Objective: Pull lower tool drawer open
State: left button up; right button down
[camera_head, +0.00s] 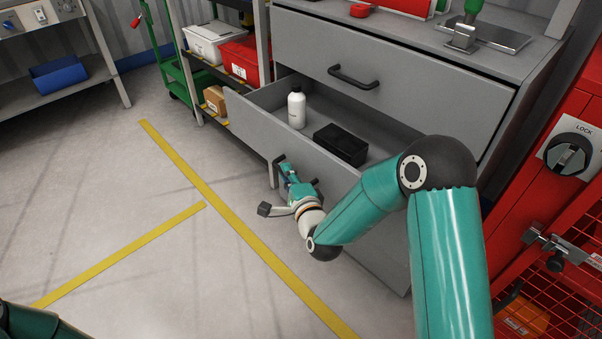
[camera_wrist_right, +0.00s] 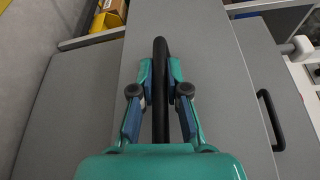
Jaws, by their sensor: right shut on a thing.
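The lower tool drawer (camera_head: 256,128) of the grey cabinet stands pulled out, its inside showing in the head view. It holds a white bottle (camera_head: 297,108) and a black box (camera_head: 341,144). My right gripper (camera_head: 285,172) is at the drawer's front. In the right wrist view my right gripper (camera_wrist_right: 160,85) is shut on the black bar handle (camera_wrist_right: 160,60), with a finger on each side of it. My arm hides part of the drawer front. My left gripper is out of view; only a bit of my left arm shows at the bottom left corner.
The upper drawer (camera_head: 400,75) is shut, with its own black handle (camera_head: 354,78). A red mesh cage with a lock knob (camera_head: 567,156) stands close at the right. A shelf with white (camera_head: 208,42) and red bins is at the back. The floor (camera_head: 130,220) at the left is clear.

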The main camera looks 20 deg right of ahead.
jog(key=s+a+b, duration=0.2)
jog(key=s+a, duration=0.1)
jog(key=a, duration=0.4)
jog(key=shift+a+f, duration=0.15)
jog(key=shift+f, duration=0.2)
jog(key=shift+s, duration=0.1)
jog(key=c, duration=1.3)
grip_release()
jog(key=shift+o, duration=0.6)
jog(key=shift+r, duration=0.2)
jog(key=s, duration=0.7)
jog(key=shift+s+r, duration=0.15)
jog(key=shift+r, duration=0.05)
